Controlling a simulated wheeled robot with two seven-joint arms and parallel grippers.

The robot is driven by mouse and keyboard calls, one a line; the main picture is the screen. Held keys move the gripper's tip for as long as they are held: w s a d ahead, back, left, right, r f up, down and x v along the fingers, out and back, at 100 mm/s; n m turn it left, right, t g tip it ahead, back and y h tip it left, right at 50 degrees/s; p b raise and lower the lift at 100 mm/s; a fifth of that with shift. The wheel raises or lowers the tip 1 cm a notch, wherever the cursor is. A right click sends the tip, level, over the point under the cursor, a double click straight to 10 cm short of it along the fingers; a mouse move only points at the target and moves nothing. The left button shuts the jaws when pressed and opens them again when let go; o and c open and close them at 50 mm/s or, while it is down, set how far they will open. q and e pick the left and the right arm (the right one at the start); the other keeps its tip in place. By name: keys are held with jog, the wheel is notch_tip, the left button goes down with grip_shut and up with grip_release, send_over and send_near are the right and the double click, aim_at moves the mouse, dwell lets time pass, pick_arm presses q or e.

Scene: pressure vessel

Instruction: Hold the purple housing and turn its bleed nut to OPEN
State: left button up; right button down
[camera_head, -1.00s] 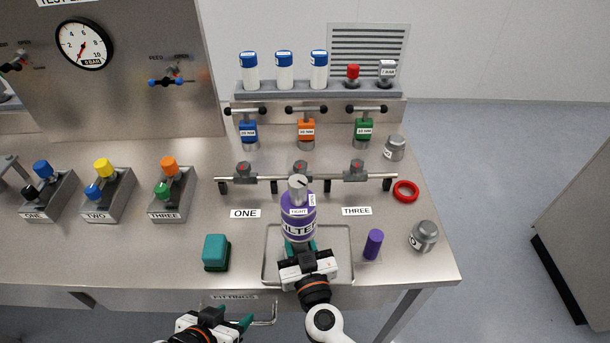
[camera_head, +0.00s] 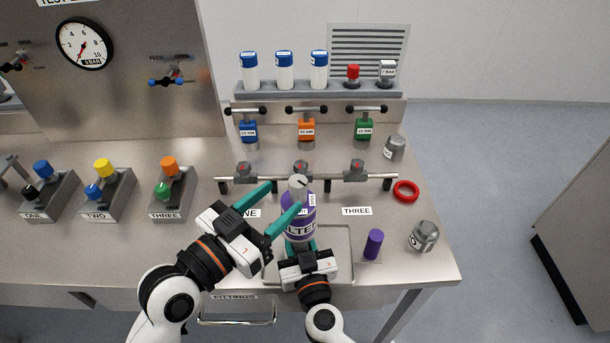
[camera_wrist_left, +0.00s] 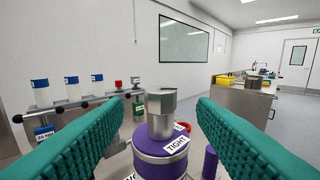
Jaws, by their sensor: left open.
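The purple housing (camera_head: 299,222) stands upright in the head view above the tray, with a label that begins "FILTE". Its silver bleed nut (camera_head: 297,184) is on top; in the left wrist view the nut (camera_wrist_left: 160,112) stands over a purple collar with a TIGHT label (camera_wrist_left: 176,145). My left gripper (camera_head: 277,203) is open, its teal fingers pointing at the top of the housing from the left. In the wrist view the nut is between and beyond the two fingers, not touched. My right gripper (camera_head: 302,250) is at the housing's lower part; its fingertips are mostly hidden there.
The metal tray (camera_head: 345,270) lies under the housing. A purple cylinder (camera_head: 373,244), a grey fitting (camera_head: 424,236) and a red ring (camera_head: 405,191) are to the right. A rail with several valves (camera_head: 330,180) runs just behind. Coloured valve blocks stand on the left.

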aim_at(304, 178)
pick_arm(q)
jog(key=x, duration=0.7)
jog(key=shift+w+d, duration=0.25)
jog(key=shift+d, duration=0.1)
jog(key=shift+c, duration=0.5)
